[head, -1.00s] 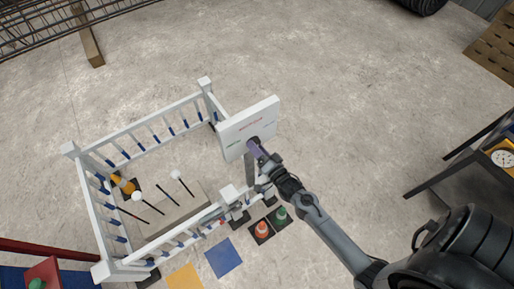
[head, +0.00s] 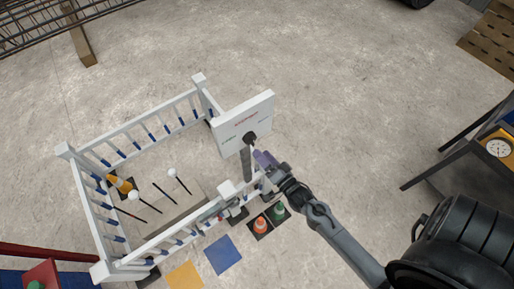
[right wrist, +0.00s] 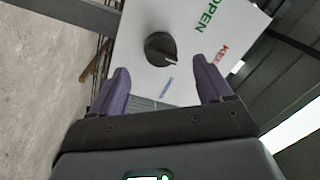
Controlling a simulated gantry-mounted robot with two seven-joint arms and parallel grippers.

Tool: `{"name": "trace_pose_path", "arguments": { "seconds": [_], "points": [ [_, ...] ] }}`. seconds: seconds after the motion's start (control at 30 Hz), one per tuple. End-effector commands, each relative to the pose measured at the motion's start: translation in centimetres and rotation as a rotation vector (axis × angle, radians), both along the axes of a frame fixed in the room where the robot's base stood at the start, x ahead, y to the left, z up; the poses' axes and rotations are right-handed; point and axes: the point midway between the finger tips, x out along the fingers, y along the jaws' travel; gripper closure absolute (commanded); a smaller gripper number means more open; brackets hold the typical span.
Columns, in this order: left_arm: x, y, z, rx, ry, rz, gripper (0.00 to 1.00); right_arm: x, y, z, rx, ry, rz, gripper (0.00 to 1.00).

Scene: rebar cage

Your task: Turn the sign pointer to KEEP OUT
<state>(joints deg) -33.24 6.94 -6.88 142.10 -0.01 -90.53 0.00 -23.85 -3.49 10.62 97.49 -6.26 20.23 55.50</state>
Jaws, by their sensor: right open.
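Green "OPEN" (right wrist: 208,16) is at the upper right. My right gripper (head: 263,158) has purple fingers, spread apart and empty, in front of the sign and off the knob. My left gripper is not in view.
A white fence (head: 137,105) with blue-marked bars encloses black sticks with white ends (head: 172,172). A dark table (head: 440,165) is at the right. Bare floor lies behind the sign.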

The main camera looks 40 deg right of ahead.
Motion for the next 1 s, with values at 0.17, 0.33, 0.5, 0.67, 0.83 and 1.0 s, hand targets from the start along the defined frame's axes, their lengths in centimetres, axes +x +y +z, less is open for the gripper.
{"name": "trace_pose_path", "arguments": {
  "seconds": [0.17,0.33,0.5,0.67,0.83,1.0],
  "points": [
    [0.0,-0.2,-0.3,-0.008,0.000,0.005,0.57,-2.6,0.3,-0.3,0.001,0.002,0.000,0.21],
    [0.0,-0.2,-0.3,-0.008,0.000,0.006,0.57,-3.9,0.4,-0.3,0.001,0.000,0.001,0.21],
    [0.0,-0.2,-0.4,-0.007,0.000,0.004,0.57,-4.2,0.4,-0.2,0.001,-0.002,0.001,0.21],
    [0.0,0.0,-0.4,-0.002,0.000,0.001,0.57,-4.2,0.4,-0.2,0.001,-0.001,0.001,0.21],
    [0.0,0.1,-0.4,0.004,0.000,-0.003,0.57,-4.2,0.4,-0.2,0.001,-0.001,0.001,0.21],
    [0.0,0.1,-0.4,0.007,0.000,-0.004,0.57,-4.2,1.1,0.5,-0.017,-0.010,0.037,0.21]
  ]
}}
